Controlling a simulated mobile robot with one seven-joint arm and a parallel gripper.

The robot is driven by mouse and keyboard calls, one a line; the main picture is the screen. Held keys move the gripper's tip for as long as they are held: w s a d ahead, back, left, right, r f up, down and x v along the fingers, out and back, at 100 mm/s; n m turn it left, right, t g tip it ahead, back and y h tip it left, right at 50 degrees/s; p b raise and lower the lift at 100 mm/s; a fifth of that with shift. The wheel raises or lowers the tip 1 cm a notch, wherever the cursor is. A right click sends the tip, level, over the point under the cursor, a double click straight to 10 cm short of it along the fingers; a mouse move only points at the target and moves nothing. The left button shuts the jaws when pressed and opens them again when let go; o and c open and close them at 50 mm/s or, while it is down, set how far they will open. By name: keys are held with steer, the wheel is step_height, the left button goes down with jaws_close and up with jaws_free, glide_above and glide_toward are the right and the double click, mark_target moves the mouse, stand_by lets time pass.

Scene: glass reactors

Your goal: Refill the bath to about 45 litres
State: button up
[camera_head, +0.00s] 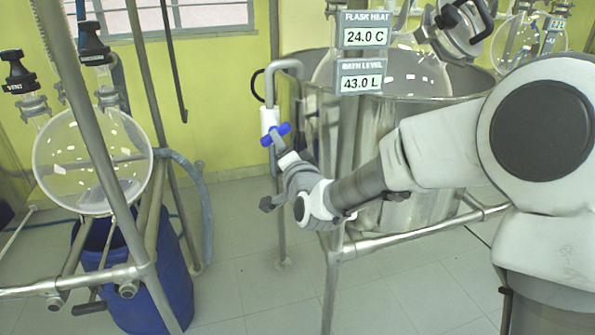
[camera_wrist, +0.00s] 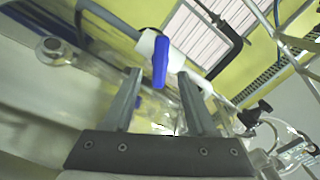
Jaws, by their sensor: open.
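The steel bath (camera_head: 398,205) stands right of centre, with a round glass flask (camera_head: 385,72) in it. The bath level display (camera_head: 361,83) reads 43.0 L. A white tap with a blue handle (camera_head: 275,134) sits on a bent pipe (camera_head: 285,64) at the bath's left side. My gripper (camera_head: 284,157) is just below the handle. In the wrist view my gripper (camera_wrist: 158,75) is open, and the lower end of the blue handle (camera_wrist: 160,62) shows between its fingertips. I cannot tell if they touch it.
The flask heat display (camera_head: 365,38) reads 24.0 C. A metal frame post (camera_head: 340,190) stands before the bath. At left are another glass vessel (camera_head: 92,160), a blue drum (camera_head: 150,275) and a blue hose (camera_head: 203,200).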

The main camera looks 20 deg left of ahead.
steer(key=v, duration=1.3)
steer(key=shift+d+p, duration=0.15)
steer(key=shift+p, duration=0.25)
stand_by(6.3)
